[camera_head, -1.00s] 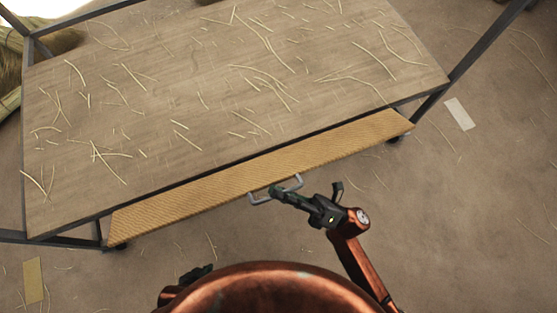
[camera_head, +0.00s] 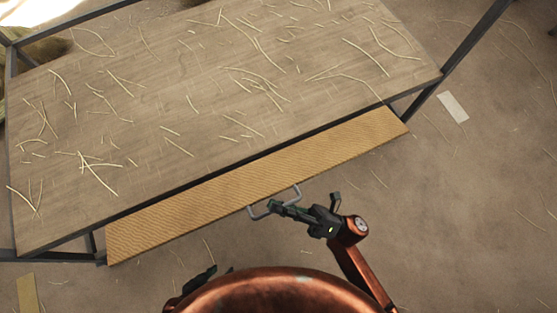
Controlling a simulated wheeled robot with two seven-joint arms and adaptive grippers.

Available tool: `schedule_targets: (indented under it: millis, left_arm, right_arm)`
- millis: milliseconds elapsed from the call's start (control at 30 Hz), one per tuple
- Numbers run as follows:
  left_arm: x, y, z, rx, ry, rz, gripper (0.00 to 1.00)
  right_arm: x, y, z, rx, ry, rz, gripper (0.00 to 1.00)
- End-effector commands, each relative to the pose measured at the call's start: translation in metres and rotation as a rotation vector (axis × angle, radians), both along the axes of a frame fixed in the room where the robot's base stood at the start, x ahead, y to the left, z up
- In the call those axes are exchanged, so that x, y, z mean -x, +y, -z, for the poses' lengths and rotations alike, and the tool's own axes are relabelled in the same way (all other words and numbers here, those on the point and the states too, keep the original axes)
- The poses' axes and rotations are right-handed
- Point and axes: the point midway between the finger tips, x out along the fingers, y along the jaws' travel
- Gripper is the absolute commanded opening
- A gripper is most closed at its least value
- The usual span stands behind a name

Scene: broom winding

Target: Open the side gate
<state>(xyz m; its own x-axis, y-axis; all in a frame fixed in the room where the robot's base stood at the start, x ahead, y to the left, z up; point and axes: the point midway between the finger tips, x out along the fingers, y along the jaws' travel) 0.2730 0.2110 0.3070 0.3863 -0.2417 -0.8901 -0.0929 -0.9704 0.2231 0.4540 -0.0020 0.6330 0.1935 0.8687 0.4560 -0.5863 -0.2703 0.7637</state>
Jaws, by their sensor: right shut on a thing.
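The side gate (camera_head: 180,214) is a long tan ribbed panel along the near edge of the straw-strewn cart bed (camera_head: 200,110). Its broad face shows, and a dark gap runs between it and the bed. A grey U-shaped handle (camera_head: 297,190) stands out from the gate's near edge, right of its middle. My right gripper (camera_head: 281,207) is shut on this handle, its fingers covering the handle's middle. My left gripper (camera_head: 197,281) shows only as a small dark part beside my copper body at the bottom. Most of it is hidden, so its jaws cannot be judged.
Dark metal posts (camera_head: 470,50) rise at the cart's corners. A pale strip (camera_head: 453,107) lies on the floor to the right and a yellowish strip (camera_head: 27,294) at lower left. The brown floor (camera_head: 480,220) at right is mostly clear, with scattered straw.

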Motion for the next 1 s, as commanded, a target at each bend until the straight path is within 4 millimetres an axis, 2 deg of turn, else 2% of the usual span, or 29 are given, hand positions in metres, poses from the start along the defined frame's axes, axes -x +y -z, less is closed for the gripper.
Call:
schedule_targets:
  millis: [267, 633, 767, 1000]
  left_arm:
    - [0.0, 0.0, 0.0, 0.0, 0.0, 0.0, 0.4]
    - [0.003, 0.001, 0.001, -0.002, 0.006, 0.001, 0.4]
    - [0.002, 0.001, 0.001, -0.001, 0.005, 0.001, 0.4]
    - [0.001, 0.0, 0.0, -0.001, 0.003, 0.0, 0.4]
  right_arm:
    - [0.0, 0.0, -0.002, -0.003, -0.002, -0.002, 0.25]
    - [0.001, -0.004, 0.001, -0.002, -0.002, -0.002, 0.25]
    - [0.004, -0.019, 0.009, -0.001, 0.0, -0.001, 0.25]
    - [0.015, -0.066, 0.032, -0.001, 0.002, 0.002, 0.25]
